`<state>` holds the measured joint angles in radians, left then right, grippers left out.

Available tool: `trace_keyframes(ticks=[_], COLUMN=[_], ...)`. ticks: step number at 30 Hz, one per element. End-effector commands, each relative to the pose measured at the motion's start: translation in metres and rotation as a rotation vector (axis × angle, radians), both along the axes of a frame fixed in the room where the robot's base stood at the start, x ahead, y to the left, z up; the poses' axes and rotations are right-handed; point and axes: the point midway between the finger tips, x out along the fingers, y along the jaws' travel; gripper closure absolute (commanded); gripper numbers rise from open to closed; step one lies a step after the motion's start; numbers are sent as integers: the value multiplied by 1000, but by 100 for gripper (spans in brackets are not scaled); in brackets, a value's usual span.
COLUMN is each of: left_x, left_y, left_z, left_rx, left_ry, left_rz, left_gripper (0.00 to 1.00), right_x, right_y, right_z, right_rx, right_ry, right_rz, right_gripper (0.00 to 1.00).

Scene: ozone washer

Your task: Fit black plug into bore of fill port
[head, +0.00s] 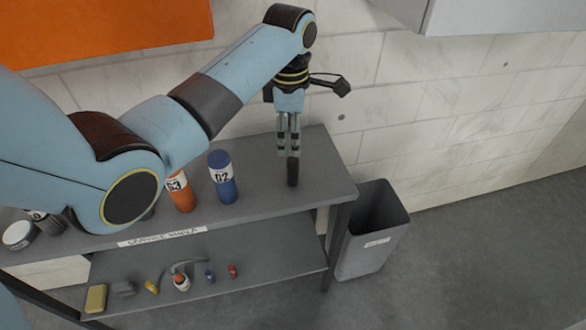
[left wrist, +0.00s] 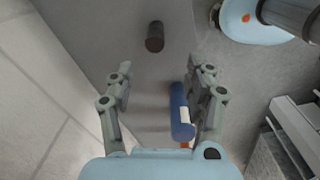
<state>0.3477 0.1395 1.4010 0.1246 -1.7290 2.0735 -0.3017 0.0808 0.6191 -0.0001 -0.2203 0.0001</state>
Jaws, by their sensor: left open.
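The black plug (head: 292,172) is a dark upright cylinder on the grey upper shelf, near its right end. In the head view my left gripper (head: 289,152) points down just above and behind it, partly overlapping it. In the left wrist view the plug (left wrist: 155,37) stands beyond the open fingertips of my left gripper (left wrist: 166,72), with nothing between the jaws touching it. I cannot tell the exact gap. The fill port and its bore cannot be made out in either view. My right gripper is not in view.
A blue bottle (head: 223,180) marked 02 and an orange bottle (head: 180,192) stand left of the plug. The lower shelf (head: 225,292) holds several small items. A grey bin (head: 375,237) stands right of the shelf. A tiled wall (head: 440,110) rises behind.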

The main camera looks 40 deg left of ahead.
Motion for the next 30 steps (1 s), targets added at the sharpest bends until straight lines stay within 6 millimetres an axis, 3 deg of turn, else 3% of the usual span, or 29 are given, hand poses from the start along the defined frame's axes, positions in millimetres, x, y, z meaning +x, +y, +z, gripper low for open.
trace_keyframes(ticks=[4, 24, 30], left_x=[11, 10, 10], left_y=[1, 1, 1], left_z=[8, -82, -94], left_rx=[-10, -11, -10], left_ry=[18, 18, 16], left_rz=[132, 147, 147], left_gripper=[47, 47, 47], right_x=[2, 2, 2], right_y=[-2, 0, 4], right_z=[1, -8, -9], right_rx=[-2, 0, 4], right_ry=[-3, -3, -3], right_rz=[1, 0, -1], right_gripper=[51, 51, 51])
